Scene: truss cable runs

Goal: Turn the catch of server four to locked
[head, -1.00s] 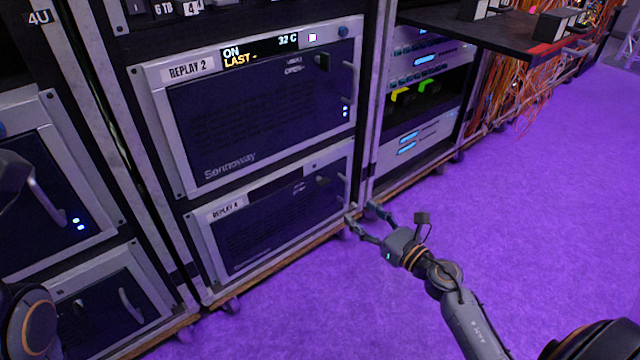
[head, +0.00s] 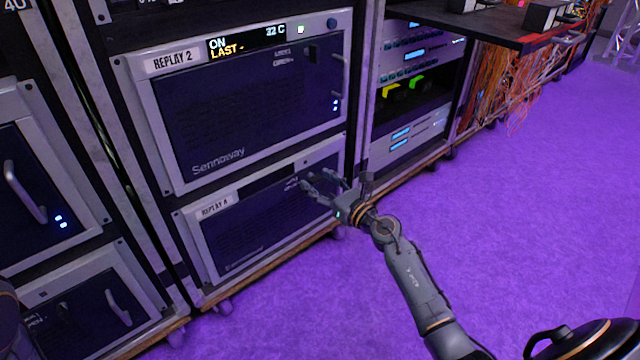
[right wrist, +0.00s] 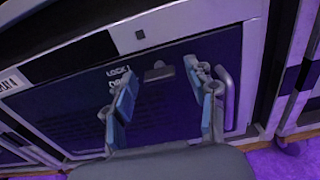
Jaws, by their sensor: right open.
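Server four is the lower unit labelled REPLAY 4 (head: 240,232), with a dark blue front in a grey frame. In the right wrist view its front panel (right wrist: 75,125) carries the words LOCK and OPEN. The catch (right wrist: 158,73), a small dark grey piece, is right of these words. I cannot tell which word it points to. In the head view my gripper covers that area. My right gripper (head: 324,186) is open in front of the panel's upper right part. In the right wrist view its fingers stand either side of the catch, apparently not touching it. My left gripper is not in view.
Above is the REPLAY 2 server (head: 250,110), its display reading ON. A bar handle (right wrist: 228,98) stands right of the catch, beside my right finger. A dark shelf (head: 470,22) juts out at the upper right. The purple floor (head: 520,200) is clear on the right.

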